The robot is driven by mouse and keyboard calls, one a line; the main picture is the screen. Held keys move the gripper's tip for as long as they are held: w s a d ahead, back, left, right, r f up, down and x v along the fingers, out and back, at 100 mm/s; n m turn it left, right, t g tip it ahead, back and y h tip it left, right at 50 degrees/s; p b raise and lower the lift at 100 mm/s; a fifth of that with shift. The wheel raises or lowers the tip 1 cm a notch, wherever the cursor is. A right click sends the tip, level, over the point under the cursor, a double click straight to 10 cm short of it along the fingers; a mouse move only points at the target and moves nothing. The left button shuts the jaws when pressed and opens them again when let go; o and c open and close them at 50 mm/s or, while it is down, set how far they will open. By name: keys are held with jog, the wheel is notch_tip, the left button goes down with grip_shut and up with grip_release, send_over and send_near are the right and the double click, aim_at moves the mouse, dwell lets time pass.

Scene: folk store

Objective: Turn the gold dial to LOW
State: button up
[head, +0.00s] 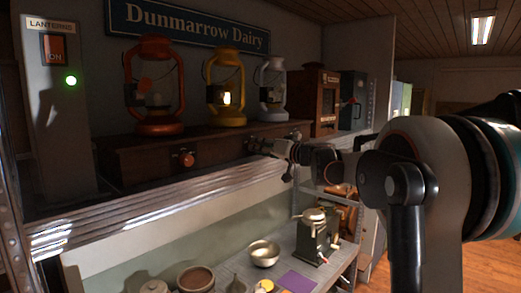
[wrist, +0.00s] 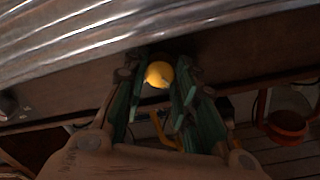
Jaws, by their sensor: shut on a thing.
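The gold dial (wrist: 159,74) is a round yellow knob on the front of a dark wooden lantern base. In the wrist view it sits between the green fingers of my gripper (wrist: 160,88), which is shut on it. In the head view my gripper (head: 262,145) reaches the base's front below the yellow lantern (head: 226,88) and hides the dial. The yellow lantern glows. I cannot read the dial's markings or its setting.
A copper dial (head: 184,160) is to the left, under an orange lantern (head: 153,85). A grey lantern (head: 271,90) stands right. A switch box (head: 55,110) shows ON and a green light. A ribbed metal ledge (head: 150,208) runs below; bowls and a machine (head: 318,235) stand lower.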

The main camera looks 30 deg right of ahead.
jog(key=shift+m, duration=0.5)
jog(key=o, duration=1.1)
